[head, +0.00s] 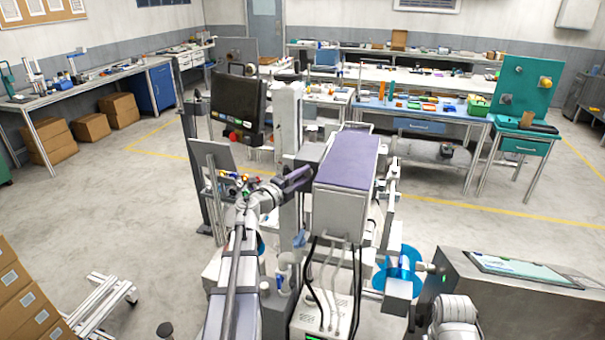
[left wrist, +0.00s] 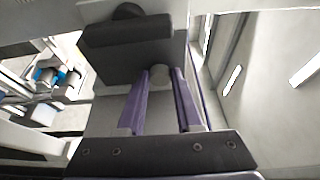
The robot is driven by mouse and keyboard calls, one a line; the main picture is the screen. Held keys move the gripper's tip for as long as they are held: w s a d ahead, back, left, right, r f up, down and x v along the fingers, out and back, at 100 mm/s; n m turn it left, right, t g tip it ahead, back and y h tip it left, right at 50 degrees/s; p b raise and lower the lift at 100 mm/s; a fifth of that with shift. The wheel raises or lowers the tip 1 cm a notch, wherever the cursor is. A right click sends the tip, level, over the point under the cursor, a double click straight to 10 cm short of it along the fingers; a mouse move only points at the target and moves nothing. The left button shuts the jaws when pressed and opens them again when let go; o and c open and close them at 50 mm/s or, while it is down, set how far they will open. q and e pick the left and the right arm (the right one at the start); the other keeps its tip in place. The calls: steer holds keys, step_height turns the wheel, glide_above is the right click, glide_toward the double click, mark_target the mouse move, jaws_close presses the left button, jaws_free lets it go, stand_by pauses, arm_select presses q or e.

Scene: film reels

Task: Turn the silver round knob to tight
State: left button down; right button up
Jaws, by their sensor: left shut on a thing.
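The silver round knob (left wrist: 160,78) shows in the left wrist view as a small pale disc in front of a dark grey block. My left gripper (left wrist: 162,86) has its two purple fingers on either side of the knob and is shut on it. In the head view my left gripper (head: 303,174) reaches the left side of a tall machine with a purple top (head: 350,162). The knob is hidden there. Any mark showing how tight it is cannot be made out. My right gripper is not in view.
A black monitor (head: 238,104) stands just behind and left of my left gripper. Blue reels (head: 399,272) sit low on the machine's right. A grey cabinet with a screen (head: 515,266) stands at the right. Stacked cartons (head: 28,305) are at the lower left. Open floor lies beyond.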

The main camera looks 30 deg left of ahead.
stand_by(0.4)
arm_select(q)
steer(key=c, duration=0.6)
jaws_free()
steer(key=shift+s, duration=0.1)
steer(key=s, duration=0.5)
steer(key=s+a, duration=0.1)
steer(key=s, duration=0.1)
steer(key=shift+s+r, duration=0.1)
steer(key=shift+s, duration=0.2)
steer(key=shift+a, duration=0.15)
